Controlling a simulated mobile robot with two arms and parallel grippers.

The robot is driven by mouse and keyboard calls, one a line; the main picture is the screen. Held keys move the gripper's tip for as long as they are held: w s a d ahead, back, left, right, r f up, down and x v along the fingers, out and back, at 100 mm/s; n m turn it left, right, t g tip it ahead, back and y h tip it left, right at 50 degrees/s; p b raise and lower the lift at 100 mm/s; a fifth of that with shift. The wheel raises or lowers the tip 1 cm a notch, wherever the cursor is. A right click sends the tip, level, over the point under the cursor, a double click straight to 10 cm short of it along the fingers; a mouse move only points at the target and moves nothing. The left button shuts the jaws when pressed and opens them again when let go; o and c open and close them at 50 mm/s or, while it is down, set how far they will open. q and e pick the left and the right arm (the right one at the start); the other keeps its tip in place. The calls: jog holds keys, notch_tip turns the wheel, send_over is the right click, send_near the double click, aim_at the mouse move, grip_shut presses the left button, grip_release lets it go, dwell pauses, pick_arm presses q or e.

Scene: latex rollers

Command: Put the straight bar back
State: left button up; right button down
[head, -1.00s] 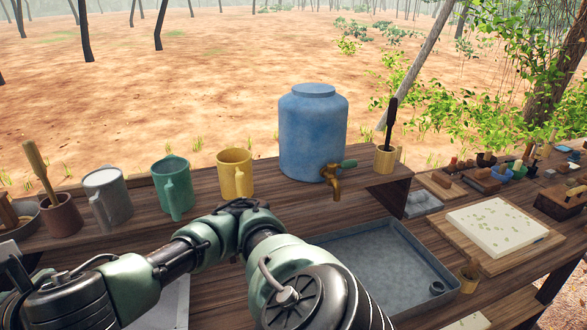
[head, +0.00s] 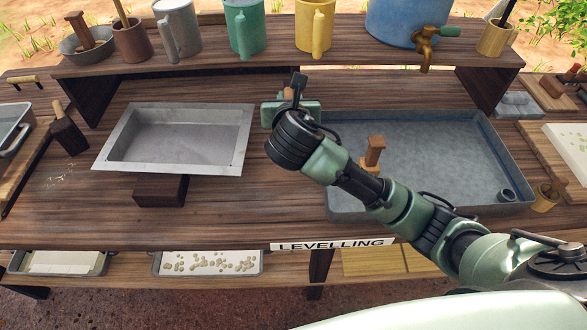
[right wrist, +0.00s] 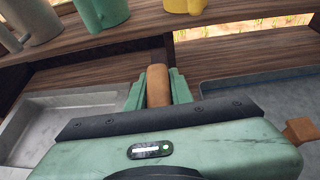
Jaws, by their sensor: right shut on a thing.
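My right gripper (head: 290,101) is over the table between the shallow metal tray (head: 104,160) and the large grey basin (head: 430,213). In the right wrist view, my right gripper (right wrist: 157,82) is shut on a brown rounded wooden handle (right wrist: 158,86). A little of this handle (head: 289,92) shows in the head view. What is below the handle is hidden by the gripper, so I cannot tell whether it belongs to the straight bar, or whether it touches the table. My left gripper is in neither current view.
A shelf with mugs (head: 245,27) and a blue water container (head: 400,20) stands behind. A wooden handled tool (head: 373,152) is in the basin. A dark block (head: 160,190) lies in front of the metal tray, and a handled block (head: 68,132) left of it. Trays sit below.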

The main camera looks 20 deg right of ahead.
notch_tip(320, 180, down, 15)
jog(key=shift+f+b, duration=0.1)
jog(key=shift+b, duration=0.4)
jog(key=shift+f+b, duration=0.3)
jog(key=shift+f, duration=2.05)
jog(key=shift+f, duration=0.2)
jog(key=c, duration=1.2)
grip_release()
jog(key=shift+c, duration=0.2)
